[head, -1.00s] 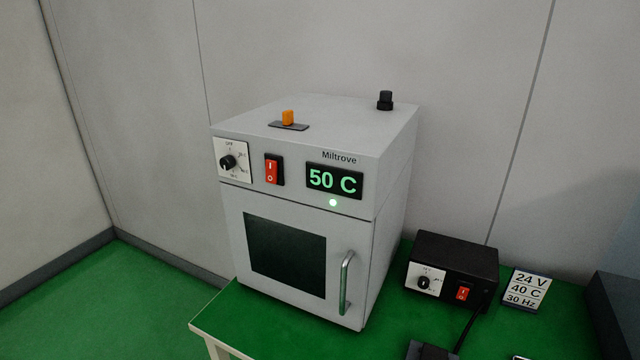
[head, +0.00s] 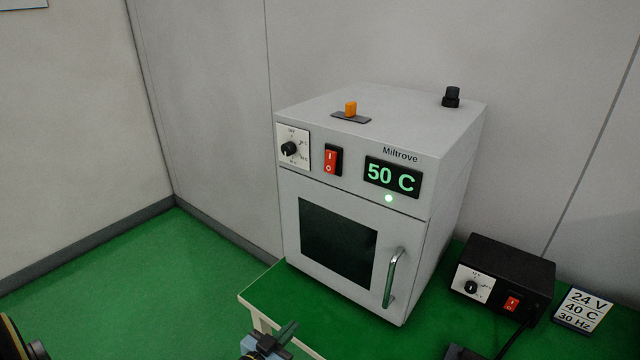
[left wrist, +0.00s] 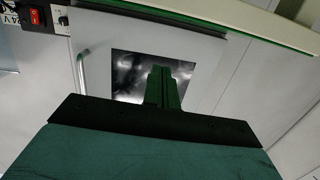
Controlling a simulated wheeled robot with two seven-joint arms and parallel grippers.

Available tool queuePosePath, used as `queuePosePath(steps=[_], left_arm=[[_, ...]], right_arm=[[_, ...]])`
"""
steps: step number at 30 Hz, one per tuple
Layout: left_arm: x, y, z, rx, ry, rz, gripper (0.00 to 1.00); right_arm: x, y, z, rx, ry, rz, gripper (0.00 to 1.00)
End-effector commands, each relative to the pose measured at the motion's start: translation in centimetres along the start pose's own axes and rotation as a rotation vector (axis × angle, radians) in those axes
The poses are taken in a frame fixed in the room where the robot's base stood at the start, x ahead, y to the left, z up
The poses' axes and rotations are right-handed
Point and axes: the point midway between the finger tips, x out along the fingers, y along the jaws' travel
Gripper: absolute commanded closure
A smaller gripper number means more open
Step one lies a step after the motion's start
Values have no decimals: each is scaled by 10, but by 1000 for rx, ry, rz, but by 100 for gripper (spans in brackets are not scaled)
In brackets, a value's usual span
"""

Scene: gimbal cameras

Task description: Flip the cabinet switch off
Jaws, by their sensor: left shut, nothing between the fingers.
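The cabinet (head: 450,190) is a light grey oven-like box on a green-topped table. Its switch (head: 332,160) is a red rocker in a black frame, marked I above and O below, on the front panel between a dial and the display. The display (head: 393,177) reads 50 C, and a green light (head: 388,198) glows below it. My left gripper (head: 288,330) is at the bottom of the head view, low and apart from the switch. In the left wrist view its fingers (left wrist: 162,88) are shut and empty before the door window (left wrist: 128,72). The cabinet switch is not in that view.
A chrome door handle (head: 393,278) stands out from the cabinet front. Left of the cabinet is clear.

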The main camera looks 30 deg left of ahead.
Motion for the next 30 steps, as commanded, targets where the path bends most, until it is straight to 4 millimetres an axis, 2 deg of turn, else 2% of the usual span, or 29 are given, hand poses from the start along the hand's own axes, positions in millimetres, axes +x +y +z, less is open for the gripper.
queuePosePath(steps=[1, 3, 6, 9, 13, 24, 30], left_arm=[[11, -8, -60, -4, 153, 5, 100], [14, -15, -128, -14, 335, 13, 100], [8, -20, -203, -27, 542, 30, 100], [-2, -21, -250, -37, 676, 45, 100], [-10, -22, -275, -41, 752, 55, 100], [-9, -22, -277, -42, 757, 55, 100], [7, -21, -295, -42, 759, 55, 100]], right_arm=[[-5, -1, -1, 0, 0, -1, 64], [-7, -1, -1, 1, 1, -1, 64], [-10, -1, -2, 1, 1, -2, 64], [-12, -2, -2, 1, 1, -2, 64], [-12, -2, -2, 1, 1, -2, 64], [-13, -2, -2, 0, 1, -2, 64], [-20, -1, -3, 0, 1, -2, 64]])
